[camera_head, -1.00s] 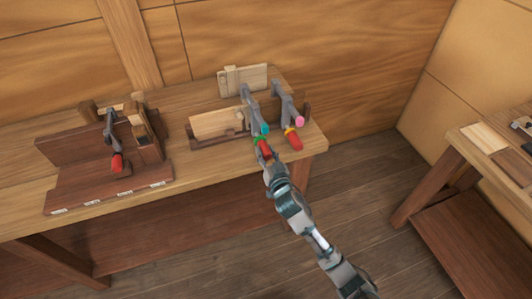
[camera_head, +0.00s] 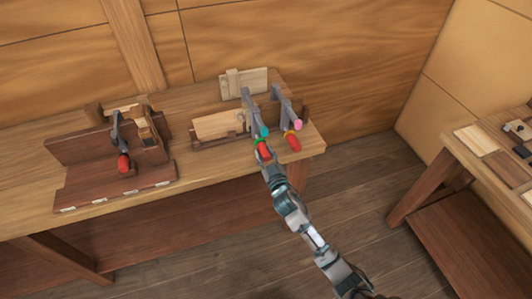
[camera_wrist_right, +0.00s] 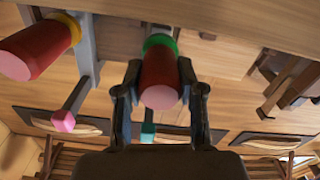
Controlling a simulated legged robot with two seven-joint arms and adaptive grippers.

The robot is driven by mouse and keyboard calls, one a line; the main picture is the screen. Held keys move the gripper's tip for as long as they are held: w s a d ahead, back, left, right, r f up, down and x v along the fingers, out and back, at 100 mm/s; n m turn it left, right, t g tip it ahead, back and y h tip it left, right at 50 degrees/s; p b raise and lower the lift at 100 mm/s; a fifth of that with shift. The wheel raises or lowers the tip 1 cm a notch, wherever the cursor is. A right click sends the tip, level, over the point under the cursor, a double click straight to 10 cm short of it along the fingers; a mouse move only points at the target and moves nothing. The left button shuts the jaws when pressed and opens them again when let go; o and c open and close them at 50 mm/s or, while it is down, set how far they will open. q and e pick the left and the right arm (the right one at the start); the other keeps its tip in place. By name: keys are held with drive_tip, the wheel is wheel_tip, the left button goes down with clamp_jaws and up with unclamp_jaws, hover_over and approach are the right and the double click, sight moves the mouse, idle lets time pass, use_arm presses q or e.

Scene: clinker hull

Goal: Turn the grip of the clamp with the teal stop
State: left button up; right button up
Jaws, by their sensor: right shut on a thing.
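The clamp with the teal stop (camera_head: 263,132) stands at the right end of the long bench. Its teal stop also shows low in the right wrist view (camera_wrist_right: 148,131). Its red grip (camera_wrist_right: 160,78) has a green collar (camera_wrist_right: 160,42) and lies between the fingers of my right gripper (camera_wrist_right: 160,95). My right gripper also shows in the head view (camera_head: 268,163), shut on that grip at the bench's front edge. The neighbouring clamp with the pink stop (camera_head: 297,124) has a red grip and yellow collar (camera_wrist_right: 72,30), just beside, apart from my gripper. My left gripper is not in view.
A third clamp with a red grip (camera_head: 124,163) is on a dark wooden fixture (camera_head: 75,175) at the left of the bench. Another table (camera_head: 440,170) stands at the right, with open floor between.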

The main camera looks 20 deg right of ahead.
drive_tip(key=n+p, duration=0.2)
drive_tip(key=n, duration=0.2)
drive_tip(key=shift+n+p, duration=0.3)
drive_tip(key=shift+n, duration=0.1)
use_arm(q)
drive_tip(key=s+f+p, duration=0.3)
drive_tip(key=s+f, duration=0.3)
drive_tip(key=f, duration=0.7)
use_arm(e)
drive_tip(key=n, duration=0.6)
drive_tip(key=shift+f, duration=0.1)
drive_tip(key=n+p, duration=0.1)
drive_tip(key=n, duration=0.3)
drive_tip(key=n+p, duration=0.1)
drive_tip(key=n, duration=0.2)
drive_tip(key=shift+n, duration=0.3)
drive_tip(key=n+p, duration=0.1)
drive_tip(key=n, duration=0.2)
drive_tip(key=shift+n, duration=0.3)
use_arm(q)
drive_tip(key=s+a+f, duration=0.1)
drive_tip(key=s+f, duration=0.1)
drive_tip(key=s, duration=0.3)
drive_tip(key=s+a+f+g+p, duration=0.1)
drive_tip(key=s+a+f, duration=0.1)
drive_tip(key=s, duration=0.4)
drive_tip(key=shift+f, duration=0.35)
use_arm(e)
drive_tip(key=shift+n, duration=1.6)
